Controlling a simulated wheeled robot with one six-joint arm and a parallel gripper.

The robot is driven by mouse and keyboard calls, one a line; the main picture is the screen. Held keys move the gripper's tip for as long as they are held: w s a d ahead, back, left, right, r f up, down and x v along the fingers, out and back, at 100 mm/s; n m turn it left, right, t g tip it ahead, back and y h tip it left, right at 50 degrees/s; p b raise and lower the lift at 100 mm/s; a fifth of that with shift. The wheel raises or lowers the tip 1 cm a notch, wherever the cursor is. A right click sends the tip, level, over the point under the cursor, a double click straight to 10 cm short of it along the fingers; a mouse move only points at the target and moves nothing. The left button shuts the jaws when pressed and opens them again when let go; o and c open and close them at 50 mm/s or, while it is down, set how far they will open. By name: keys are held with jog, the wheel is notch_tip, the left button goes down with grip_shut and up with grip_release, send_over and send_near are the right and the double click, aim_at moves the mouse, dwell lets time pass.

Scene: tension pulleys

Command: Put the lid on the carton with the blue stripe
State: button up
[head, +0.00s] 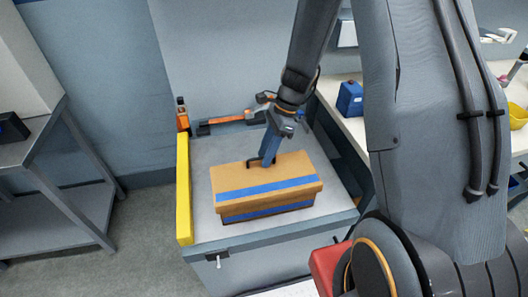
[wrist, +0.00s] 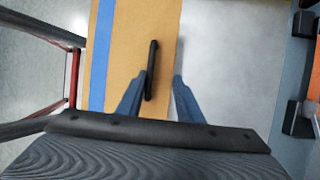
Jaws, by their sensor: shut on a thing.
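The tan lid (head: 262,180) has a blue stripe and a black handle. It lies over the tan carton (head: 235,217), whose own blue stripe shows below the lid's edge. The two look lined up; a thin dark line runs between them, and I cannot tell whether the lid rests fully. My gripper (head: 266,160) points down from above and is shut on the lid's handle. In the wrist view the black handle (wrist: 151,70) stands between the blue fingers (wrist: 157,85), nearer the left one. The carton's inside is hidden.
The carton stands on a grey bench top (head: 205,150) with a yellow edge strip (head: 184,190) at left. A white counter with a blue box (head: 350,98) is at right.

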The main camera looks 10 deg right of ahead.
jog(key=o, duration=1.1)
jog(key=shift+o, duration=0.2)
jog(key=b+v, duration=0.1)
jog(key=v, duration=0.7)
jog(key=shift+b, duration=0.3)
jog(key=s+d+r+n+t+h, duration=0.1)
jog(key=s+r+n+h, duration=0.3)
jog(key=s+n, duration=1.1)
jog(key=r+n+t, duration=0.1)
jog(key=n, duration=0.2)
jog(key=shift+t+h, duration=0.3)
jog(key=shift+t, duration=0.1)
